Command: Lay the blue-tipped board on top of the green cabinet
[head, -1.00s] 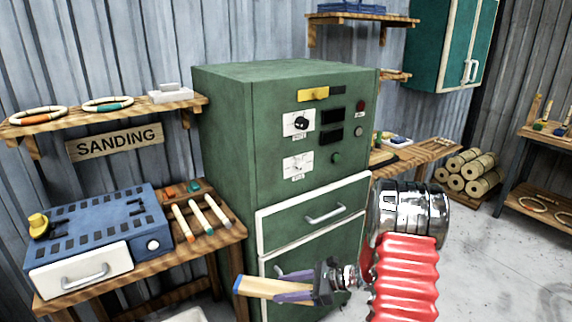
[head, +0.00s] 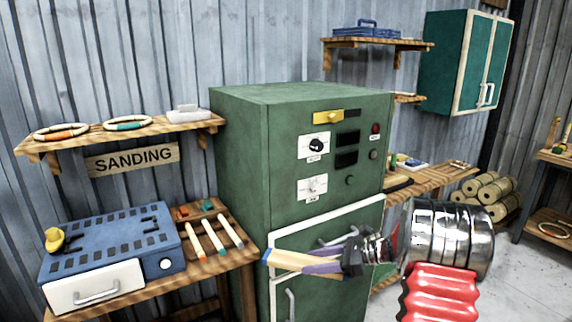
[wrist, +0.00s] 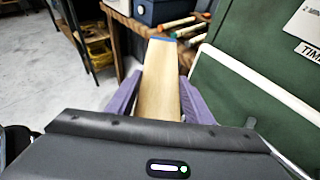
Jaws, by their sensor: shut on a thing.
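My gripper (head: 318,262) is shut on the blue-tipped board (head: 287,260), a pale wooden strip. In the head view the board points left in front of the cabinet's lower part, its blue end (head: 266,256) foremost. In the wrist view the board (wrist: 159,82) stretches away between the purple fingers, blue end far off. The green cabinet (head: 240,150) stands behind the gripper, and its flat top (head: 300,92) is bare and well above the board. The cabinet's green front also fills the right of the wrist view (wrist: 250,100).
Left of the cabinet, a bench (head: 215,265) holds a blue machine (head: 115,250) and several colour-tipped sticks. A wall shelf (head: 120,135) with rings ends close to the cabinet's left side. A teal wall cupboard (head: 450,60) hangs at the right.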

